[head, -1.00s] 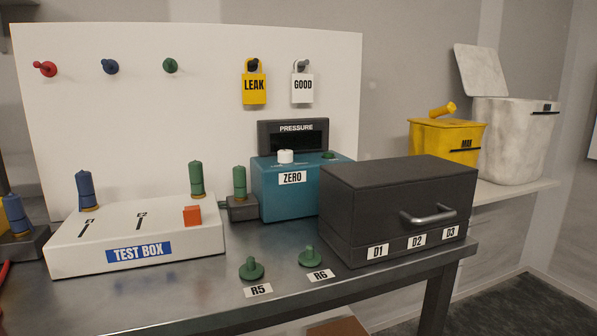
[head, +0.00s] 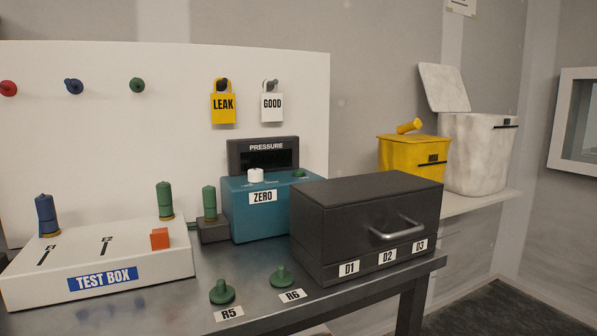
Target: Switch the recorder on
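No device labelled as a recorder shows in the head view. The nearest instrument is a teal box (head: 243,213) labelled ZERO, with a white knob (head: 256,176) and a green button (head: 299,174) on top. A dark display (head: 263,157) labelled PRESSURE stands behind it and looks unlit. The white test box (head: 150,262) is at the left, with an orange-red block (head: 160,239) and blue and green plugs on it. Neither of my grippers is in view.
A dark drawer box (head: 330,215) marked D1, D2, D3 stands on the right of the metal bench (head: 190,310). Green pegs R5 (head: 222,293) and R6 (head: 282,277) stand in front. A yellow bin (head: 412,152) and white bin (head: 478,152) sit on a shelf behind.

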